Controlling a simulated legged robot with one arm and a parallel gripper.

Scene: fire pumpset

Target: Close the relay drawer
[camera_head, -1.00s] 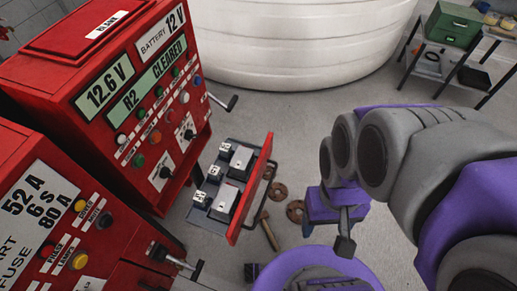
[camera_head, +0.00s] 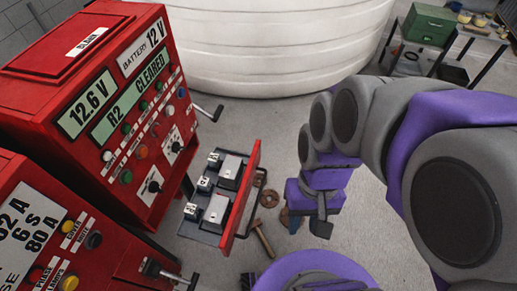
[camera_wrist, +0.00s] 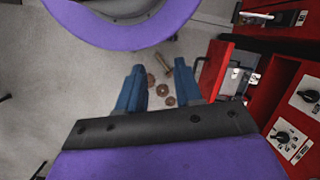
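The relay drawer (camera_head: 240,205) is pulled out from the lower part of a red cabinet (camera_head: 95,95). Its red front panel stands upright with a dark handle, and several relays (camera_head: 217,208) sit behind it. In the wrist view the drawer front (camera_wrist: 213,70) shows right of my fingers. My gripper (camera_head: 321,222) is to the right of the drawer in the head view, apart from it. In the wrist view my gripper (camera_wrist: 160,82) has its two blue fingers spread with nothing between them; their tips point toward the floor.
A hammer (camera_head: 263,240) and rusty discs (camera_head: 269,198) lie on the floor by the drawer. A second red cabinet (camera_head: 50,235) stands at lower left. A big white tank (camera_head: 280,45) is behind. A shelf with a green box (camera_head: 428,22) is at upper right.

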